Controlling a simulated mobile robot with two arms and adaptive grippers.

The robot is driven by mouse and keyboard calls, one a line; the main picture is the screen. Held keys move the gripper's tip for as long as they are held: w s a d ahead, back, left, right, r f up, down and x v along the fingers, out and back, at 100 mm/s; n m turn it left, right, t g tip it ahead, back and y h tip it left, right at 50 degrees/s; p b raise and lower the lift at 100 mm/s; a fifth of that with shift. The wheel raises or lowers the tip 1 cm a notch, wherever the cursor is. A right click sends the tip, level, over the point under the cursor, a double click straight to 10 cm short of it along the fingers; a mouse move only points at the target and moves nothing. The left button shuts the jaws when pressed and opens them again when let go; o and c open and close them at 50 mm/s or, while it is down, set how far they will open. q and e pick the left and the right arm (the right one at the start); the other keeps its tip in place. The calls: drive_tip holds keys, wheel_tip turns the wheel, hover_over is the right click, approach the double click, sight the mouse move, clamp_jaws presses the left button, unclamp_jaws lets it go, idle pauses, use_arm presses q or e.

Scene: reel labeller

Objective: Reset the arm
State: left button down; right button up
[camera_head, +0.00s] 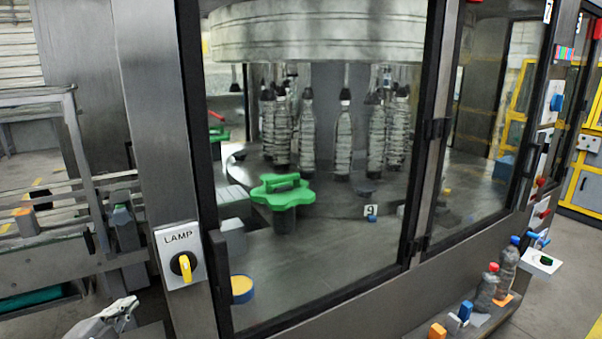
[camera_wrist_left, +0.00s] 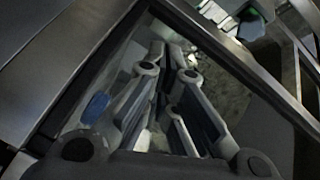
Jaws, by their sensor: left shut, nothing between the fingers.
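My left gripper (camera_head: 128,308) is low at the left of the head view, in front of the machine and below the lamp switch. It is shut and empty, and apart from everything around it. In the left wrist view its fingers (camera_wrist_left: 168,58) point up the picture, with metal frame edges beyond them. The lamp switch (camera_head: 184,266) has a yellow knob on a white plate labelled LAMP, on the grey post. My right gripper is not in view.
The labeller's glass door (camera_head: 330,255) with a dark frame stands right of the gripper. Behind it are a green star wheel (camera_head: 283,192) and several hanging bottles. A conveyor (camera_head: 60,240) runs at the left. A low ledge at the bottom right holds bottles (camera_head: 487,288) and small blocks.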

use_arm(q)
drive_tip(key=s+d+f+n+g, duration=0.2)
drive_tip(key=s+d+f, duration=0.1)
drive_tip(key=s+f, duration=0.1)
drive_tip(key=s+d+f+n+g+y, duration=0.1)
drive_tip(key=s+d+f+n, duration=0.2)
drive_tip(key=s+f, duration=0.1)
drive_tip(key=s+d+f+n+g+y, duration=0.1)
drive_tip(key=s+d+f+n+g, duration=0.1)
drive_tip(key=s+d+f, duration=0.2)
drive_tip(key=shift+s+f+g, duration=0.3)
drive_tip(key=shift+s+f, duration=0.15)
drive_tip(key=shift+s, duration=0.15)
drive_tip(key=s+d+f+n+g+h, duration=0.1)
drive_tip(key=s+d+f+n+g, duration=0.25)
drive_tip(key=s, duration=0.65)
drive_tip(key=s+d+n+g+h, duration=0.15)
drive_tip(key=s+d+g, duration=0.25)
drive_tip(key=s+d, duration=0.45)
drive_tip(key=s+a+f+g, duration=0.1)
drive_tip(key=s+f, duration=0.2)
drive_tip(key=f, duration=2.3)
drive_tip(key=s+a+f+g+y+b, duration=0.1)
drive_tip(key=s+a+f, duration=0.2)
drive_tip(key=s+f, duration=1.4)
drive_tip(key=shift+s+a+f, duration=0.15)
drive_tip(key=shift+s+a, duration=0.05)
drive_tip(key=shift+s, duration=0.05)
